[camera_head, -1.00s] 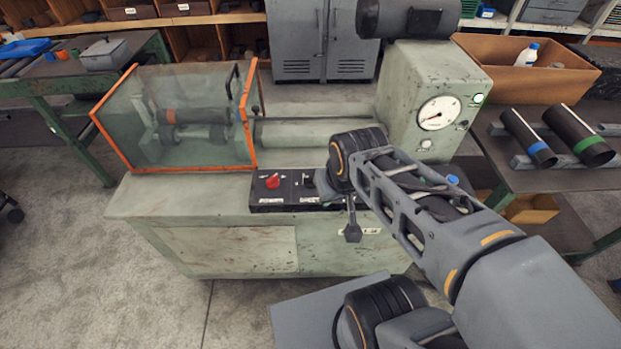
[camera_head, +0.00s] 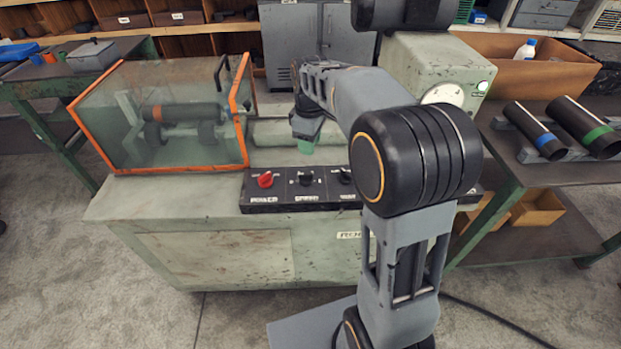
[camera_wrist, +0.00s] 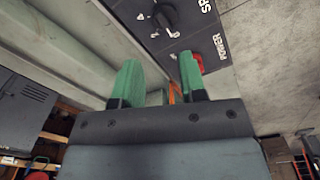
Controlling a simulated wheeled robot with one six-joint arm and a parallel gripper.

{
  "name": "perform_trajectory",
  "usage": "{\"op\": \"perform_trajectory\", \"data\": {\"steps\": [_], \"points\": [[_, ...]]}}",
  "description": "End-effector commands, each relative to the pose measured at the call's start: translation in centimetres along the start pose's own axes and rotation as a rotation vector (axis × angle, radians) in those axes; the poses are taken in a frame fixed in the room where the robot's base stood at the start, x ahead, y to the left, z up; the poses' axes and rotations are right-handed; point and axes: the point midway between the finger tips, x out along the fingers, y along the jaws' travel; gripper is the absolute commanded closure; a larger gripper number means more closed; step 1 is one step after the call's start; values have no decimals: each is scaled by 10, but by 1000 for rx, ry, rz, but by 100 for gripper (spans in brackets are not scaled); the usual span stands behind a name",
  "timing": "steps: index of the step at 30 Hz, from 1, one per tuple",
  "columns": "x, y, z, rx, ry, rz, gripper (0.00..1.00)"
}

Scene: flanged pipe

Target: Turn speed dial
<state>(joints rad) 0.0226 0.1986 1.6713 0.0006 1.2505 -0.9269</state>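The black speed dial (camera_head: 306,178) sits in the middle of the black control panel (camera_head: 245,203) on the machine's front top edge. It also shows in the wrist view (camera_wrist: 166,18) near the top, beyond the fingertips, with part of its "SPEED" label cut off. My gripper (camera_head: 306,147) is above and just behind the panel in the head view, apart from the dial. In the wrist view my gripper (camera_wrist: 157,68) has its two green fingers spread with nothing held between them.
The red power knob (camera_head: 265,180) is left of the dial; another black knob (camera_head: 345,175) is to the right, partly near my arm. An orange-framed guard (camera_head: 247,115) stands at the left. The gauge housing (camera_head: 425,65) stands at the back right.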

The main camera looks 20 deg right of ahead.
Motion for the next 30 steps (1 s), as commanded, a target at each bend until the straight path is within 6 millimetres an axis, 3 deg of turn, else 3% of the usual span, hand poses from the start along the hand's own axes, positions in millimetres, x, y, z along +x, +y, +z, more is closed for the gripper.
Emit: {"op": "perform_trajectory", "data": {"steps": [4, 11, 30], "points": [[-25, 6, -5, -235, 2, 5, 62], [-22, 2, -1, -395, -11, -21, 62], [86, 0, 1, -405, -11, -22, 62]]}}
